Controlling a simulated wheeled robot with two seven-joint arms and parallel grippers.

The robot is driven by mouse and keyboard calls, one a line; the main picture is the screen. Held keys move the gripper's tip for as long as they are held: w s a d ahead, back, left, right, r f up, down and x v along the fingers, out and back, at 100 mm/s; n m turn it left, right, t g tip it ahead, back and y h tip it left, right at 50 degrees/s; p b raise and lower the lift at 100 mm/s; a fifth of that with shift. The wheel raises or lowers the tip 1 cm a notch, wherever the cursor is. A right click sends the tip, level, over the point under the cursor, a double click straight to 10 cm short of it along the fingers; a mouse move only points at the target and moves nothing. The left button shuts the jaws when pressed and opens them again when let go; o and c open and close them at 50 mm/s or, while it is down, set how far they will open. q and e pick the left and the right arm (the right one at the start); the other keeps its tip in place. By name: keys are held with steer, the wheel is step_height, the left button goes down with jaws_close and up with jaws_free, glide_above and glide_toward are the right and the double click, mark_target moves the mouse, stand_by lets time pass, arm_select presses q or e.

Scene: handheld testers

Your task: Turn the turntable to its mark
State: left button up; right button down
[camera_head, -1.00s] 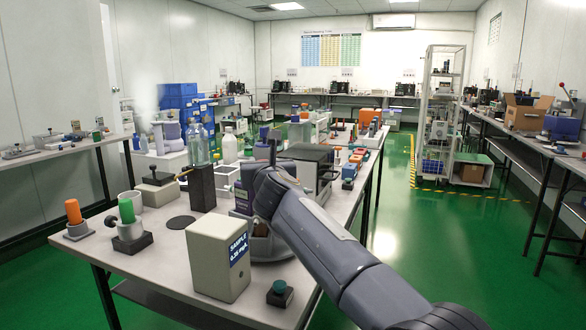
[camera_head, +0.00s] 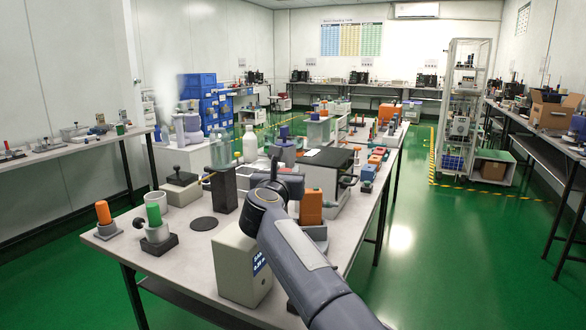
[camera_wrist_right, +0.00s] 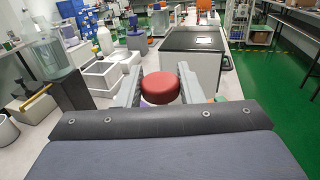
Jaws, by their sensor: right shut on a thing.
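In the right wrist view, a round red knob (camera_wrist_right: 161,87) sits between the two grey fingers of my right gripper (camera_wrist_right: 160,88), which is shut on it. A little purple shows below the knob. In the head view my right wrist reaches over the near table, and my wrist and forearm hide the fingers and the knob. An orange block (camera_head: 311,206) stands just right of my wrist, above a grey base (camera_head: 316,235) mostly hidden by my arm. I cannot make out the turntable's outline or its mark. My left gripper is not in view.
A beige sample box (camera_head: 238,266) stands close to my forearm. A dark post (camera_head: 224,189), a glass bottle (camera_head: 221,152) and a black-topped box (camera_head: 325,160) surround my wrist. A flat black disc (camera_head: 203,224) lies between.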

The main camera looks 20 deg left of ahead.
stand_by(0.4)
steer(key=c, duration=1)
jaws_free()
steer(key=shift+s+f+b, duration=0.1)
steer(key=shift+s+b, duration=0.2)
steer(key=s, duration=0.2)
steer(key=s+b, duration=0.1)
steer(key=s, duration=0.1)
steer(key=s+d+b, duration=0.1)
steer(key=s, duration=0.2)
steer(key=shift+s, duration=0.1)
